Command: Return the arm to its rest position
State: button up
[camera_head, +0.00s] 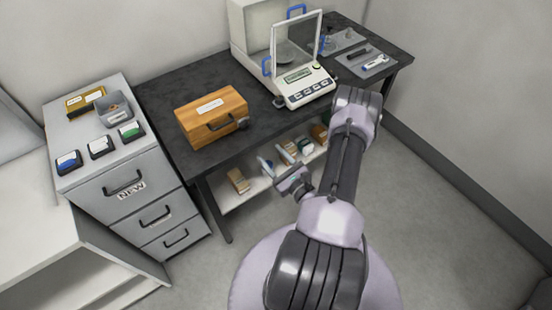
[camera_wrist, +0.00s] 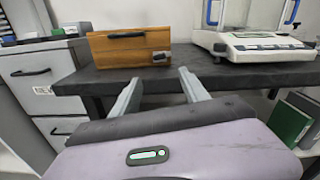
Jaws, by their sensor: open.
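My arm reaches out from the bottom of the head view and folds back down. My gripper (camera_head: 278,170) hangs in front of the dark table's front edge, at about the height of the lower shelf. In the wrist view my gripper (camera_wrist: 160,82) shows two grey fingers spread apart with nothing between them. The fingers point toward the dark table (camera_wrist: 225,77) and the wooden box on it. I cannot tell from these views how far the fingertips are from the table edge.
The wooden box (camera_head: 210,113) and a balance (camera_head: 298,84) with its glass door raised stand on the dark table (camera_head: 175,85). A grey drawer cabinet (camera_head: 125,190) stands left. Small boxes lie on the lower shelf (camera_head: 228,201). The floor (camera_head: 450,230) at right is clear.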

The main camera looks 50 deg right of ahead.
jog(key=shift+v, duration=1.2)
